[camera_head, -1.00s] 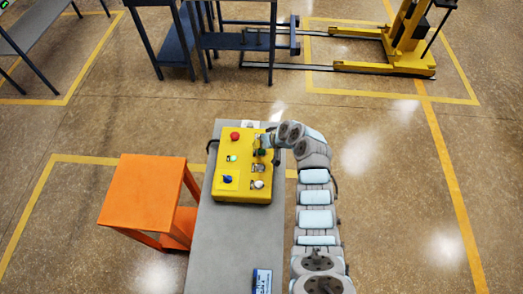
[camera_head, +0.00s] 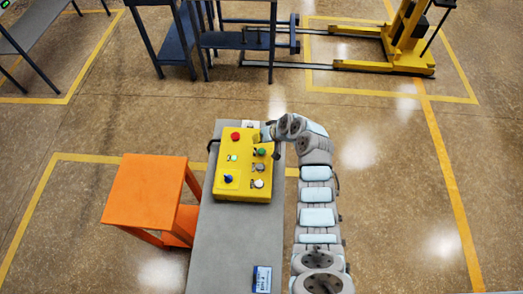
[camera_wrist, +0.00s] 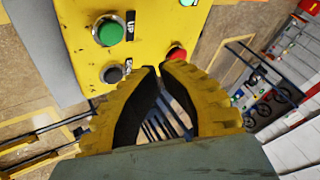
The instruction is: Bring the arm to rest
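My arm reaches up the right side of the grey table, and my gripper (camera_head: 267,134) is at the upper right corner of the yellow control box (camera_head: 221,192). In the wrist view my gripper (camera_wrist: 160,67) has its two yellow fingers together at the tips, with a gap lower down and nothing held. The box carries a red button (camera_head: 235,136), a green button (camera_head: 262,152), a blue knob (camera_head: 228,179) and grey controls. In the wrist view the green button (camera_wrist: 108,31) has an UP label, with a dark button (camera_wrist: 113,74) below it. The fingers appear clear of the buttons.
The grey table (camera_head: 232,245) bears the box and a blue-and-white item (camera_head: 262,279) near the front. An orange stand (camera_head: 144,190) is at its left. Blue carts (camera_head: 240,40) and a yellow lifter (camera_head: 404,55) stand behind. Floor to the right is open.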

